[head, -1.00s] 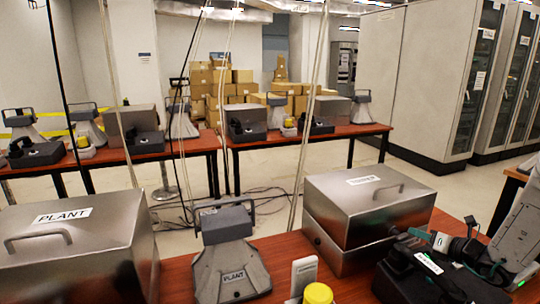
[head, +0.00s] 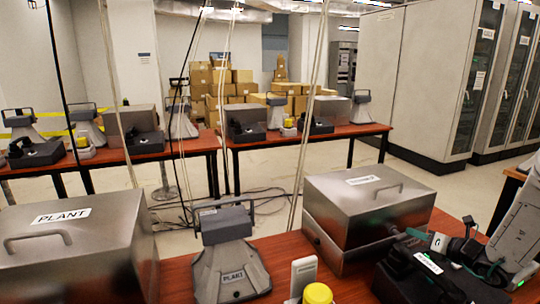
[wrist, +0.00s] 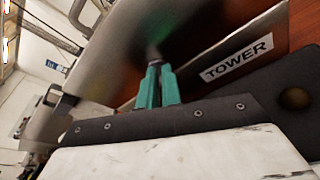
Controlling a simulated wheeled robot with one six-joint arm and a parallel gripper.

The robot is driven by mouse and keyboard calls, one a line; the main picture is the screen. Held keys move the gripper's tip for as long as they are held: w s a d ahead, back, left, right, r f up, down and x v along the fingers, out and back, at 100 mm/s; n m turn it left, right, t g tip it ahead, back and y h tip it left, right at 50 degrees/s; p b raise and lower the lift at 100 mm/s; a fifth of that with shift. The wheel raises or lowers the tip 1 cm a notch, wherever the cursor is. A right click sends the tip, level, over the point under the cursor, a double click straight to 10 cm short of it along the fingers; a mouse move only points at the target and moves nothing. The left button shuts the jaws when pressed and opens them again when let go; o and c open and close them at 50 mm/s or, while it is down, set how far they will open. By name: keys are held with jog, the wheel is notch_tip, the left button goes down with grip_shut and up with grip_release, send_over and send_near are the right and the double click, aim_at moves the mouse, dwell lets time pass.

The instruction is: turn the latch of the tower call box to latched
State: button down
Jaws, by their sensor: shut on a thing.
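The tower call box is a brushed-metal box (head: 335,212) with a lid handle, at the right of the near table; its lid label is too blurred to read. My gripper (head: 402,237) is at the box's front right side. In the wrist view my teal fingers (wrist: 157,84) are close together around a small dark stub, the latch (wrist: 152,54), against the metal face. The latch is mostly hidden by the fingers and blurred, so its angle cannot be told.
A black desk phone (head: 405,285) with a white label sits just under my gripper. A grey PLANT speaker (head: 232,268), a yellow-topped device (head: 318,293) and a metal PLANT box (head: 75,250) stand to the left. Cables hang in front of the far tables.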

jog(key=shift+s+a, duration=0.1)
jog(key=shift+a, duration=0.15)
jog(key=shift+s+a+r, duration=0.15)
jog(key=shift+a+r, duration=0.05)
jog(key=shift+a, duration=0.15)
jog(key=shift+s+a, duration=0.25)
jog(key=shift+a, duration=0.2)
jog(key=shift+r, duration=0.35)
jog(key=shift+f+v, duration=0.2)
jog(key=shift+v, duration=1.25)
jog(key=shift+f+v, duration=0.2)
jog(key=shift+v, duration=1.25)
jog(key=shift+s, duration=0.15)
